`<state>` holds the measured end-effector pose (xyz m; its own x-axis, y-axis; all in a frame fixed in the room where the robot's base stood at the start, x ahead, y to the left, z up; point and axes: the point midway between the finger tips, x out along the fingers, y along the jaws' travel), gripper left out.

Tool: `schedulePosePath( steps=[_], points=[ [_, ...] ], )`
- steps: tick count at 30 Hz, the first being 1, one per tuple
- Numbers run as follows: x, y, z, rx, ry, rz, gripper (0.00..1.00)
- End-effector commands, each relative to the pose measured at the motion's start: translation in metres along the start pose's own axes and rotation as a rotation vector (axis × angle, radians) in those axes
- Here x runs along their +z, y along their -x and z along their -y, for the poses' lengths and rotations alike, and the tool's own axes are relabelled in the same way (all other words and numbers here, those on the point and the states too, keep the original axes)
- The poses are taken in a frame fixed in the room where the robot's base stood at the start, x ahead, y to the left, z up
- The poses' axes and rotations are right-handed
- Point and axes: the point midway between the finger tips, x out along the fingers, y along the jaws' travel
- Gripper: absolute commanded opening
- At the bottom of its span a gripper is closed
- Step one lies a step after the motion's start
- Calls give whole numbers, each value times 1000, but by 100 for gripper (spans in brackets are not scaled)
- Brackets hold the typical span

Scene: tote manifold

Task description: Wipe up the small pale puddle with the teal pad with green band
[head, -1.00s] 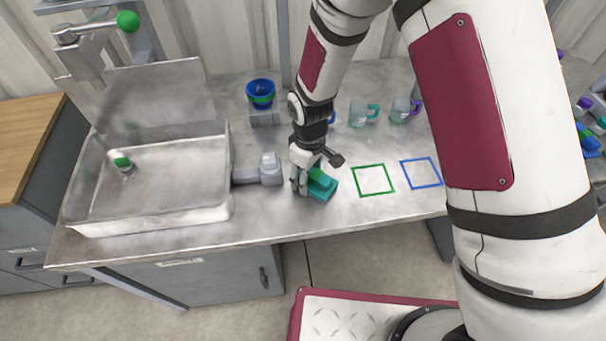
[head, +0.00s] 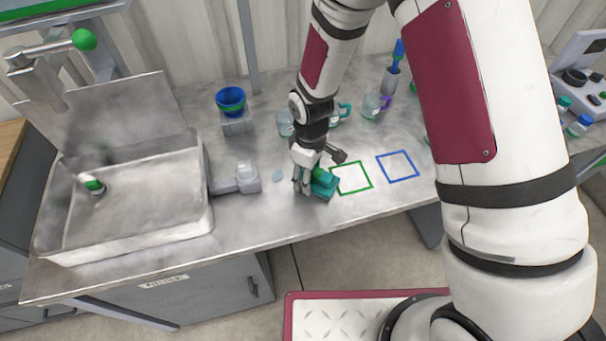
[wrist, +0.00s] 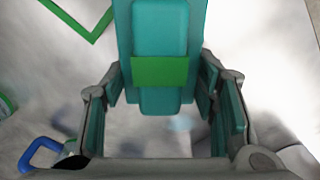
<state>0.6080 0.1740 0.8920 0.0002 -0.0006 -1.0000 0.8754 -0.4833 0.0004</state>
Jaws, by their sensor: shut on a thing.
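The teal pad with green band (head: 325,187) is held in my gripper (head: 304,180), low over the metal bench beside the green square outline. In the wrist view the pad (wrist: 160,28) lies between the fingers of my gripper (wrist: 160,85), its green band across the grip. I cannot tell whether the pad touches the bench. A small pale bluish puddle (head: 278,174) lies on the bench just left of my gripper. It shows faintly in the wrist view (wrist: 181,123), near the pad's end between the fingers.
A metal basin (head: 120,240) stands at left, with a grey fitting (head: 240,179) beside it. A blue bowl (head: 230,100) and clear cups (head: 375,106) stand behind. Green (head: 353,178) and blue (head: 397,166) square outlines lie to the right, empty where visible.

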Motion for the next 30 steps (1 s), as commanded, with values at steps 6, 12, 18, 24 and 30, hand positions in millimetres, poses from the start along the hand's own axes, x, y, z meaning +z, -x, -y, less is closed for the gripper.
schedulePosePath(
  steps=[6,12,18,24,30],
  points=[
    [1,0,0,-2,-1,3,9],
    [1,15,1,0,-2,1,9],
    [0,34,1,0,-1,-1,9],
    [0,52,1,1,-2,-2,9],
    [0,60,1,0,-1,0,9]
  ],
)
